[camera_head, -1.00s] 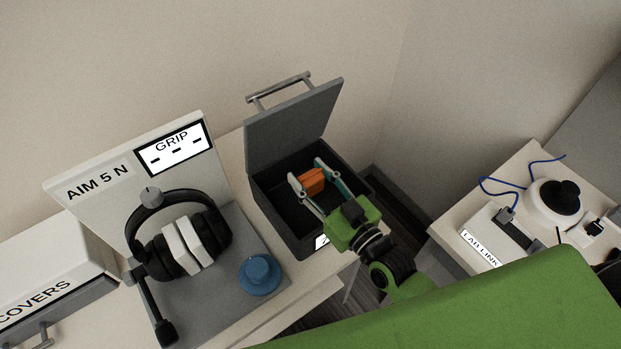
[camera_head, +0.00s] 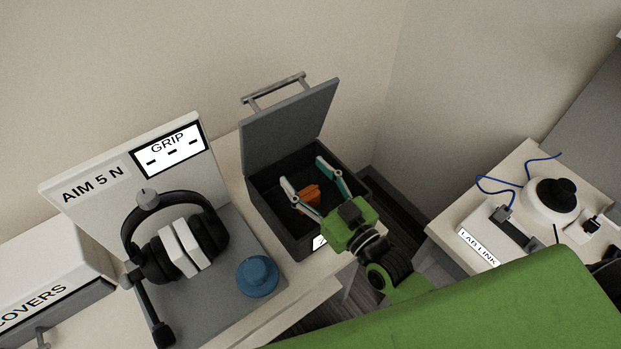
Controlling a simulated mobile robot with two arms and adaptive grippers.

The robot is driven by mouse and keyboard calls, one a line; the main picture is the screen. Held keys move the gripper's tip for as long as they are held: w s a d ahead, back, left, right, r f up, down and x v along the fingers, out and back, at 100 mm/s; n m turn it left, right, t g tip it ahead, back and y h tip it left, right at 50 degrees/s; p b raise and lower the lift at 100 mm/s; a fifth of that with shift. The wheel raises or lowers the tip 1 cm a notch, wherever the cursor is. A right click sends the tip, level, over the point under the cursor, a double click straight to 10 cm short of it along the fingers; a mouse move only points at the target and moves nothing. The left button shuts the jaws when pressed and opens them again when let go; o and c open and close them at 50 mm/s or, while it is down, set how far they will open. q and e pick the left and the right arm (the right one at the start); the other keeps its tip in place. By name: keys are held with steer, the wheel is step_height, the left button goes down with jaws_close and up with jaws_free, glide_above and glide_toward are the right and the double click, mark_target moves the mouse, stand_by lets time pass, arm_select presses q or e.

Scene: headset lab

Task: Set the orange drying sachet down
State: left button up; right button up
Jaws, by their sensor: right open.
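The orange drying sachet (camera_head: 309,194) lies inside the dark open box (camera_head: 270,213), low between the fingers of my right gripper. My right gripper (camera_head: 304,174) reaches into the box from the lower right. Its two fingers are spread wide, with a gap between them and the sachet. The near part of the sachet is partly hidden by the gripper. My left gripper is not in view.
The box's grey lid (camera_head: 288,127) stands open at the back. Left of the box are a headset (camera_head: 178,243) on a grip stand and a blue knob (camera_head: 258,276). At right, a side table holds a white device with a black dome (camera_head: 556,195) and blue cable.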

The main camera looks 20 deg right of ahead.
steer(key=shift+s+a+f, duration=0.1)
steer(key=shift+s+f, duration=0.15)
steer(key=shift+f, duration=0.45)
steer(key=shift+w+r+p, duration=0.1)
steer(key=shift+r+p, duration=0.3)
steer(key=shift+r, duration=0.05)
steer(key=b+v, duration=0.1)
steer(key=v, duration=0.8)
steer(key=shift+s+d+r+b, duration=0.15)
steer(key=shift+s+d+b, duration=0.05)
steer(key=shift+s+b, duration=0.2)
steer(key=shift+v, duration=0.95)
